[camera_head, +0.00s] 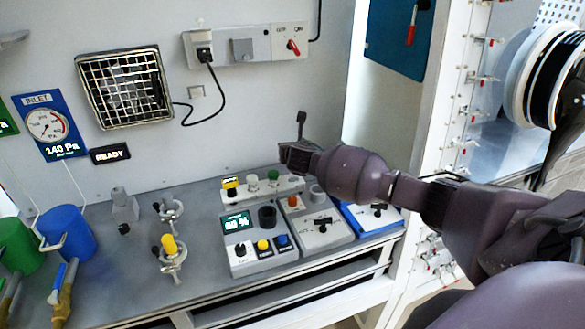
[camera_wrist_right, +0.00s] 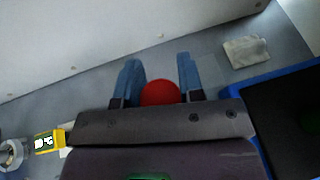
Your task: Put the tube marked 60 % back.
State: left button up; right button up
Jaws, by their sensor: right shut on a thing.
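In the head view my right gripper (camera_head: 297,160) is above the back of the bench, over the right end of a pale rack (camera_head: 285,189). The right wrist view shows its two bluish fingers (camera_wrist_right: 159,80) closed on a round red-topped thing (camera_wrist_right: 158,92). Its body is hidden below the top, and no marking shows on it. The rack carries a yellow-topped piece (camera_head: 230,184), a white one (camera_head: 253,184) and a green one (camera_head: 273,178). A small display (camera_head: 236,223) in front appears to read 60 %. My left gripper is not in view.
A grey box (camera_head: 322,236) and a blue-rimmed box (camera_head: 372,218) stand right of the display unit. Valve fittings (camera_head: 171,255), a blue vessel (camera_head: 66,232) and a green one (camera_head: 18,246) stand to the left. The back wall (camera_head: 240,120) rises close behind the rack.

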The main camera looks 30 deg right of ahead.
jog(key=shift+f+b, duration=0.35)
jog(key=shift+f, duration=3.1)
jog(key=o, duration=1)
jog(key=shift+f, duration=0.1)
jog(key=shift+p+v, duration=0.4)
jog(key=shift+v, duration=5.65)
